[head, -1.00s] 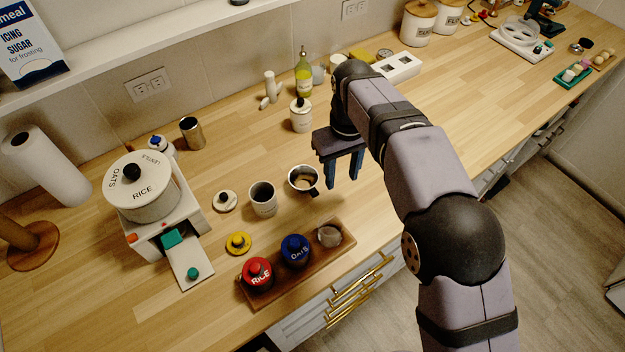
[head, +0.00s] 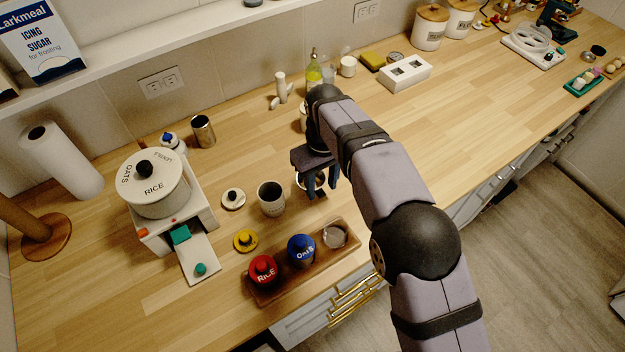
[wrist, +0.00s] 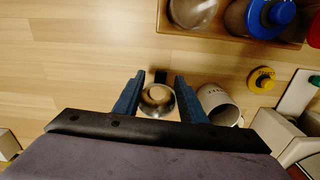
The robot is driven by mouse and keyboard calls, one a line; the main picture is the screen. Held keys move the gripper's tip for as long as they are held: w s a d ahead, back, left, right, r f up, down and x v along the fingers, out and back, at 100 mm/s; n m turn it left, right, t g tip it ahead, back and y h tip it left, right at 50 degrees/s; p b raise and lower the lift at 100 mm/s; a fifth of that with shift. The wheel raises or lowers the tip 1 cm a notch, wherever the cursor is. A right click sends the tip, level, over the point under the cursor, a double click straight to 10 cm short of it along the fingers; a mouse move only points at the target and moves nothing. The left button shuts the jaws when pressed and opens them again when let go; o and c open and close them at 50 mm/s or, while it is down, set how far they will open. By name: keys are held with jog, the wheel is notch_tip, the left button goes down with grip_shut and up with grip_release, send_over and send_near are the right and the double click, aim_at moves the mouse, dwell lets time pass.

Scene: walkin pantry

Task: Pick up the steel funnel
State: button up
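The steel funnel (wrist: 158,103), a round shiny cup shape with a dark tab, shows between my two blue fingers in the wrist view. In the head view the funnel (head: 301,182) is partly hidden behind my gripper (head: 321,191). My gripper (wrist: 158,88) is open, with a finger on either side of the funnel. Small gaps seem to show beside it. Whether the fingertips are down at its height is hard to tell.
A grey-white cup (head: 271,199) stands close beside the funnel. A wooden tray (head: 272,290) with red and blue lidded jars and a glass jar lies in front. A white dispenser (head: 203,218) stands left.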

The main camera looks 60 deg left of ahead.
jog(key=shift+f+p, duration=0.8)
jog(key=shift+f, duration=1.15)
grip_shut()
jog(key=shift+r, duration=0.15)
notch_tip(320, 180, up, 10)
jog(key=b, duration=0.3)
jog(key=shift+r+p, duration=0.85)
jog(key=shift+r, duration=2.55)
notch_tip(320, 180, up, 5)
jog(key=p, duration=0.1)
send_over(321, 192)
jog(key=shift+w+d, duration=0.25)
jog(key=shift+d, duration=0.1)
jog(key=shift+r, duration=0.15)
